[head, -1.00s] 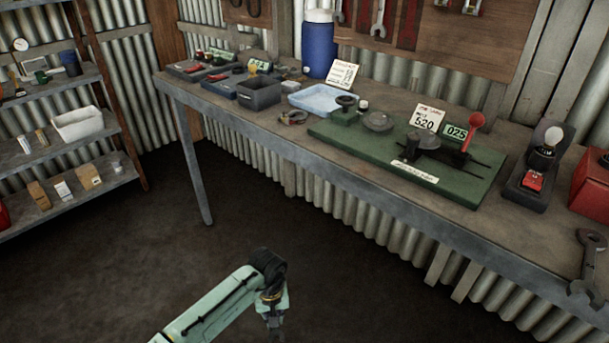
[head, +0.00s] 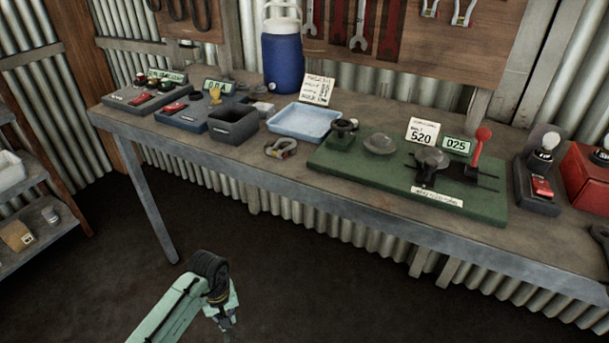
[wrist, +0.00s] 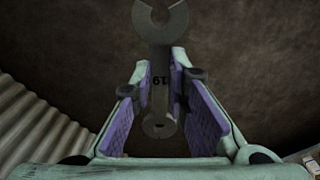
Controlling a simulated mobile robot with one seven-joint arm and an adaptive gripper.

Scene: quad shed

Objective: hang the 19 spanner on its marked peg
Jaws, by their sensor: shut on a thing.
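The 19 spanner (wrist: 159,52) is grey, with an open jaw at the top of the wrist view and a ring end lower down. My gripper (head: 224,322) is shut on it; the purple pads stand on either side of its shank, and the "19" faces the camera. In the head view my gripper is low in front of the bench, and the spanner is not clear there. The tool board (head: 455,60) on the wall carries a hanging spanner (head: 358,30) between red spanner-shaped marks (head: 391,28). Its top is cut off, and no peg labels can be read.
The bench (head: 270,185) lies between my gripper and the board. On it stand a blue jug (head: 283,55), a light blue tray (head: 304,122), a dark bin (head: 233,124) and a green fixture (head: 390,190). Another spanner (head: 601,236) is cut off at right. The floor ahead is clear.

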